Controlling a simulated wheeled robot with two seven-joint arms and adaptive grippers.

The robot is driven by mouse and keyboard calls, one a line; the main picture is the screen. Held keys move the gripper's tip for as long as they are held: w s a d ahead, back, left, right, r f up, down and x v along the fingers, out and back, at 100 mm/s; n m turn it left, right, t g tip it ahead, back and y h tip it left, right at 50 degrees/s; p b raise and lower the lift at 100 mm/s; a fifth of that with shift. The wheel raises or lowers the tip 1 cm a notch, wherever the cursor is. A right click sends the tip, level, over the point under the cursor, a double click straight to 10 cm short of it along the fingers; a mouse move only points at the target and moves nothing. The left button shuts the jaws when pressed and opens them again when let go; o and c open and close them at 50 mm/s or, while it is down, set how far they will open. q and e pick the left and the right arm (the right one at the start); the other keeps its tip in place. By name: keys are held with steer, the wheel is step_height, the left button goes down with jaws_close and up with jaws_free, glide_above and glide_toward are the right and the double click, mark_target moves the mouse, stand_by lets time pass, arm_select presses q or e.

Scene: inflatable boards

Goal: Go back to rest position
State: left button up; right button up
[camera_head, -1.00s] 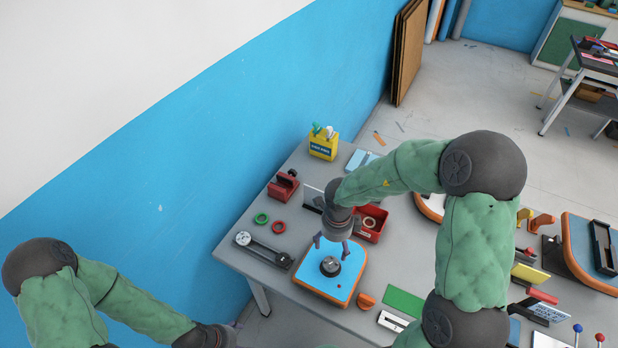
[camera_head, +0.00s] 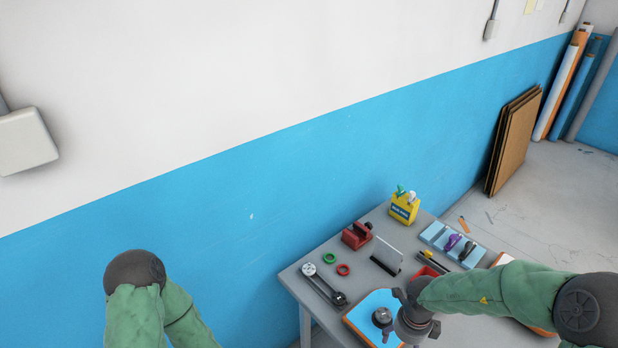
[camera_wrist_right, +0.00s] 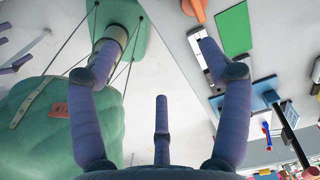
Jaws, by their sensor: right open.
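My right gripper (camera_head: 413,328) is over the grey workbench (camera_head: 300,277), in front of the small blue board with orange edge (camera_head: 363,318). Purple finger-like parts (camera_wrist_right: 22,62) at the left edge of the wrist view look like my left gripper, mostly cut off.
The bench holds a red block (camera_head: 356,236), green (camera_head: 330,258) and red rings (camera_head: 343,270), a dark lever tool (camera_head: 325,287), a yellow box (camera_head: 404,208) and a blue tray (camera_head: 440,237). The blue and white wall (camera_head: 220,230) is close behind. Brown panels (camera_head: 513,140) lean there.

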steer(key=f+n, duration=0.4)
steer(key=n, duration=0.1)
steer(key=a+f+n+t, duration=0.1)
steer(key=f+n, duration=0.3)
steer(key=n, duration=0.1)
steer(key=a+f+n+t+h, duration=0.1)
steer(key=f+n, duration=0.3)
steer(key=f, duration=0.1)
steer(key=shift+s+a+f+n, duration=0.1)
steer(key=shift+s+a+n, duration=0.1)
steer(key=shift+s+n, duration=0.2)
steer(key=s+a+f+n+g+y, duration=0.2)
steer(key=s+a+f+n+y, duration=0.3)
steer(key=s+a+n, duration=0.6)
arm_select(q)
step_height(320, 180, down, 16)
steer(key=b, duration=1.5)
steer(key=shift+w+b, duration=0.3)
steer(key=shift+b, duration=0.1)
arm_select(e)
step_height(320, 180, down, 16)
steer(key=w+a, duration=0.1)
steer(key=shift+a+m, duration=0.15)
steer(key=shift+m, duration=0.15)
arm_select(q)
steer(key=shift+r, duration=0.2)
